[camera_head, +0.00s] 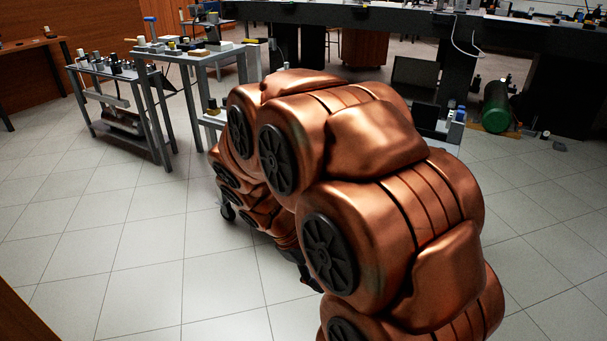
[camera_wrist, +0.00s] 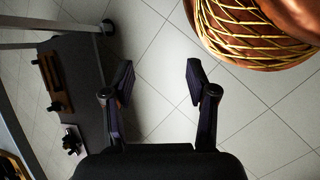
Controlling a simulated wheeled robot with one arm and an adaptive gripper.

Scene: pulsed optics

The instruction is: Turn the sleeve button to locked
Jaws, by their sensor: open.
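The sleeve button named in the task cannot be made out in either view. My gripper shows in the wrist view (camera_wrist: 159,85), pointing down at the tiled floor. Its two dark fingers are apart, with only floor tiles between them. In the head view my copper-coloured arm fills the middle and right, and my gripper is hidden there.
A cart with small optical parts (camera_head: 103,72) stands at the left, beside a grey table (camera_head: 190,58). A long dark bench (camera_head: 400,18) runs along the back. A green cylinder (camera_head: 497,112) lies at the right. Tiled floor (camera_head: 120,250) is clear at the lower left.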

